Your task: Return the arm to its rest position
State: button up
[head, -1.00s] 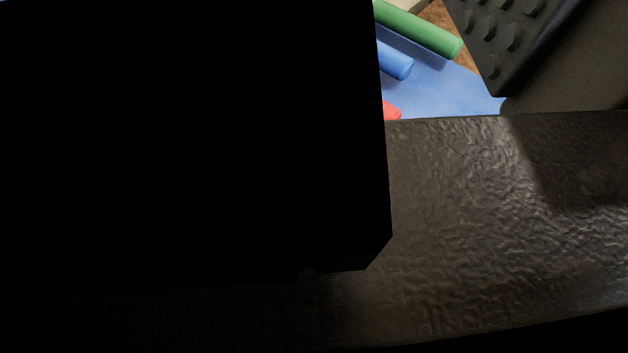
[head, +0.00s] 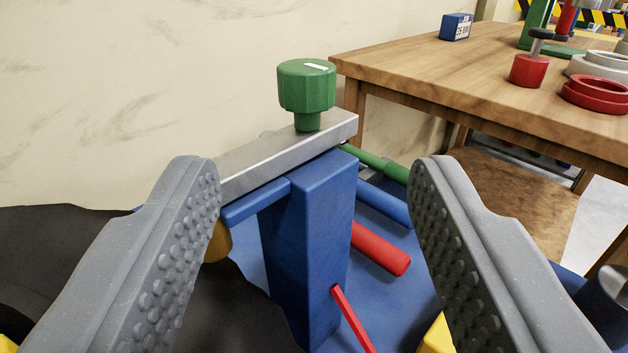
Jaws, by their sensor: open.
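My gripper (head: 315,185) is open and empty in the head view, with its two grey studded fingers spread wide at the left and right. Between and beyond the fingers stands a blue post (head: 312,240) with a silver bar (head: 270,158) on top. A green knob (head: 307,90) with a white mark sits upright on the bar. The knob is apart from both fingers. The left finger overlaps the near end of the bar in the picture; I cannot tell whether they touch.
A wooden table (head: 470,75) at the right bears red and grey rings, a red cylinder (head: 528,70) and a small blue box (head: 456,27). Red (head: 380,248), blue and green rods stick out over a blue base. A pale wall (head: 150,70) stands behind. A dark surface lies lower left.

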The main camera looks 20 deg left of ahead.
jog(key=shift+r, duration=0.1)
jog(key=s+d+r+m+h, duration=0.15)
jog(key=d+r, duration=0.45)
jog(key=r, duration=0.6)
jog(key=s+d+r+m+h, duration=0.1)
jog(key=s+d+r+h, duration=0.15)
jog(key=d+r, duration=0.7)
jog(key=s+d+r+g, duration=0.1)
jog(key=s+d+r, duration=0.4)
jog(key=s+r, duration=0.5)
jog(key=s+d+r+g+h, duration=0.1)
jog(key=s+d+r, duration=0.4)
jog(key=s+r, duration=0.6)
jog(key=shift+s+m, duration=0.35)
jog(key=shift+s, duration=0.15)
jog(key=shift+d, duration=0.1)
